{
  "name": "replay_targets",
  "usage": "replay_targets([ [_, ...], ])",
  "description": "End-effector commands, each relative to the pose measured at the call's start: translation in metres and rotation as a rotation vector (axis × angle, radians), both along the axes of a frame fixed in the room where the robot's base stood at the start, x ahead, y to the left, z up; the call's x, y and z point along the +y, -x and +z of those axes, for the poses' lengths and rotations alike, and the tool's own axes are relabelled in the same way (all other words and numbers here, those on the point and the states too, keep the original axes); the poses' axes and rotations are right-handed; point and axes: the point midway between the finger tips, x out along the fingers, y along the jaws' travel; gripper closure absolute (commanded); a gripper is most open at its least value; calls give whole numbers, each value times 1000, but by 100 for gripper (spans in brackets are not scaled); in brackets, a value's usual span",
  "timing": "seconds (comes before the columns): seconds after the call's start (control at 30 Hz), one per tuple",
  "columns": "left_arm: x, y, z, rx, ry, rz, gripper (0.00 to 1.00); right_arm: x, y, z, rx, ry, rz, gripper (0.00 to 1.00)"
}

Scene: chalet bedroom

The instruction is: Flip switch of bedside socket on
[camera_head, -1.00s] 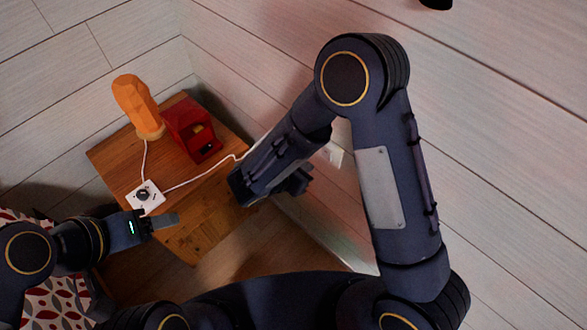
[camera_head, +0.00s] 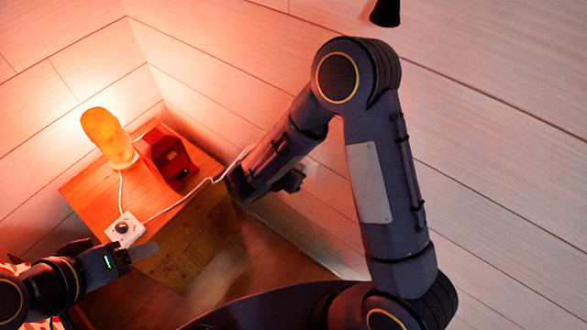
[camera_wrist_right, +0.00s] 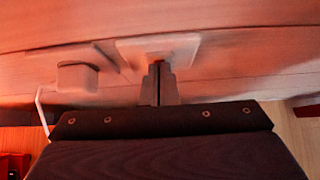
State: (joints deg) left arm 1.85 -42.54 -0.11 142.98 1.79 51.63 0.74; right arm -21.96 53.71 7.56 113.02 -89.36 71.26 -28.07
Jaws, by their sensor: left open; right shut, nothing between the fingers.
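The bedside wall socket shows in the right wrist view as a pale plate (camera_wrist_right: 188,47) with a small reddish switch at its middle. My right gripper (camera_wrist_right: 158,66) is shut and empty, its fingertips at that switch, seemingly touching it. To the left, a plug (camera_wrist_right: 77,78) with a white cable sits in a neighbouring plate. In the head view my right forearm covers most of this spot. The orange lamp (camera_head: 106,137) on the nightstand glows. My left gripper (camera_head: 144,251) is open and empty, beside the white socket box (camera_head: 125,229) at the nightstand's front edge.
The wooden nightstand (camera_head: 90,190) stands in the wall corner. A white cable (camera_head: 190,199) runs across the top toward the wall. A dark object (camera_head: 385,12) hangs at the upper right.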

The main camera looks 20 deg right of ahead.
Motion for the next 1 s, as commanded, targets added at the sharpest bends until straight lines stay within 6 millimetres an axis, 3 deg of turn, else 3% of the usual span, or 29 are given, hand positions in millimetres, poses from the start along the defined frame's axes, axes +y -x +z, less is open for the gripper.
replay_targets([
  [0.57,0,0,8,1,0,0,37,0,0,15,-1,3,1,100],
  [1.0,0,0,7,1,0,0,37,2,1,15,-1,2,1,100],
])
